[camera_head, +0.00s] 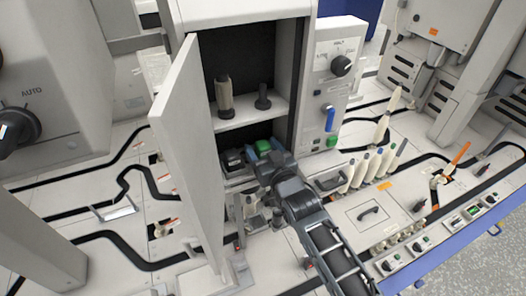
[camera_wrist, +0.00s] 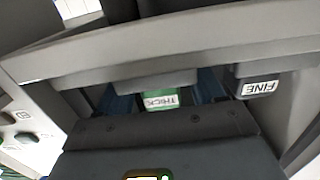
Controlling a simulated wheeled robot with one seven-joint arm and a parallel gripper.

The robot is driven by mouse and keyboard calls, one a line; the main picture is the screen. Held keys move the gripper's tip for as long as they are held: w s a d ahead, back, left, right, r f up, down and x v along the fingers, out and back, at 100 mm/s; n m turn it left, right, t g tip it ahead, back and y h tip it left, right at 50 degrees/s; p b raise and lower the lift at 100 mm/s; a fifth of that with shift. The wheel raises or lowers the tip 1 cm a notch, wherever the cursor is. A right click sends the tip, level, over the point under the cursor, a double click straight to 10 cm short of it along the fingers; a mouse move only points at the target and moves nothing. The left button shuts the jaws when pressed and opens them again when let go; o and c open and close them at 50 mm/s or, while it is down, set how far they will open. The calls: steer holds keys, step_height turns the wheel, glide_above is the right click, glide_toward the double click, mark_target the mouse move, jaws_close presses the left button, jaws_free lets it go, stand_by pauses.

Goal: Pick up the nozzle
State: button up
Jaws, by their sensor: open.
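No piece in view is plainly marked as the nozzle. A dark, narrow upright piece with a wider foot (camera_head: 263,98) stands on the cabinet's shelf and has a nozzle-like shape. My gripper (camera_head: 262,166) is at the lower compartment, below that shelf. In the wrist view my gripper (camera_wrist: 165,94) is open. A green block labelled THICK (camera_wrist: 160,101) shows between its fingers; whether they touch it I cannot tell. The green block also shows in the head view (camera_head: 263,146), partly hidden by my gripper. A black block labelled FINE (camera_wrist: 258,88) is beside it, outside the fingers.
A beige-brown cylinder (camera_head: 224,99) stands on the shelf (camera_head: 240,121) left of the dark piece. The open cabinet door (camera_head: 186,150) walls off the left side. A control panel (camera_head: 333,85) flanks the right. Several pale pointed pieces (camera_head: 361,171) stand on the bench at right.

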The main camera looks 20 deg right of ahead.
steer(key=shift+c, duration=0.2)
steer(key=c, duration=1)
